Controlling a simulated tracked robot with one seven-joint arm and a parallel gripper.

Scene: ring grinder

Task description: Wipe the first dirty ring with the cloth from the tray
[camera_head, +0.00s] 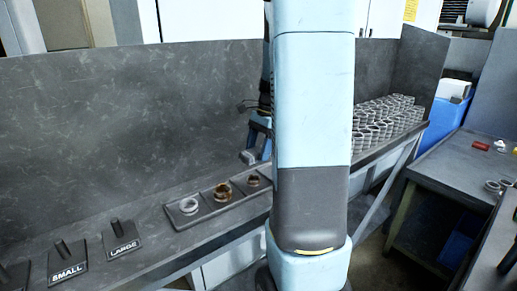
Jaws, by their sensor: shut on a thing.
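A dark tray (178,219) with three compartments lies on the bench, left of my arm. Its left compartment holds a pale grey ring (189,206). The middle one holds a brown, dirty ring (222,193), and the right one holds a smaller brown ring (253,181). My gripper (250,158), blue and partly hidden by my arm, is above the bench behind the right end of the tray, apart from the rings. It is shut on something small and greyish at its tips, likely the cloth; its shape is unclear.
Stands marked SMALL (68,267) and LARGE (122,240) are on the bench at left. Several stacked grey rings (385,122) fill the bench's right end. A dark back panel (120,130) rises behind. Another table (450,165) is at right.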

